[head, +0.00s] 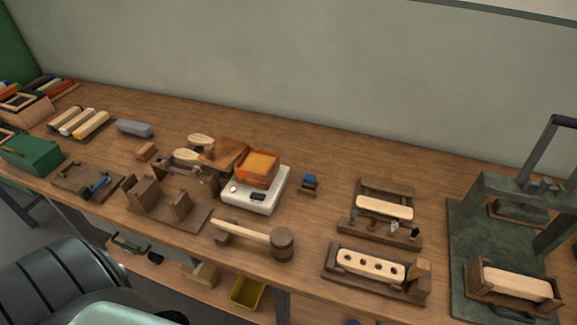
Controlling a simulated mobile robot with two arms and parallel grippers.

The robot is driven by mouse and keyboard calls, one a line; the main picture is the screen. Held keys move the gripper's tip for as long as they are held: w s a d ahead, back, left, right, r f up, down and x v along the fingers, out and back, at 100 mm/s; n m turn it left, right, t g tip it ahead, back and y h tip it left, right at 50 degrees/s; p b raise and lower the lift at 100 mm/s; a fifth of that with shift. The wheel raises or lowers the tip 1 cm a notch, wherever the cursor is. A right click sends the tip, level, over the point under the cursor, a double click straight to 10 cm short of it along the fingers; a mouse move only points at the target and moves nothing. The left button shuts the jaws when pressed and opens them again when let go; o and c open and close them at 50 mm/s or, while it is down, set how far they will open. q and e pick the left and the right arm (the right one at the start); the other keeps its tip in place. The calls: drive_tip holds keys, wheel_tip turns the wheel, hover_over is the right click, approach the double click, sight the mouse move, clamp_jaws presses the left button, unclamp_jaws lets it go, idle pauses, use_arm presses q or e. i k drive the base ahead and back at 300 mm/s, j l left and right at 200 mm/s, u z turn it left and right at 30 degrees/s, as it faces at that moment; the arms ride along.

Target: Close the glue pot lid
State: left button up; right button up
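A square orange-brown pot (258,167) with amber contents stands on a white base (267,196) that has a knob and a dark panel on its front. I take it for the glue pot. A flat brown panel (225,152) slants out from its left side and looks like its lid, standing open. The top of the pot is uncovered. I cannot make out a hinge. Neither of my grippers shows in the head view.
A mallet (282,243) lies in front of the white base. A wooden stand (170,205) is at the front left, and a small blue-topped block (309,182) is to the right. A dark green press (510,240) fills the right end. The bench behind the pot is clear.

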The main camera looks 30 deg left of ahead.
sight(222, 151)
drive_tip(key=u, duration=0.5)
drive_tip(key=j+u, duration=0.15)
drive_tip(key=u, duration=0.8)
drive_tip(key=i, duration=0.05)
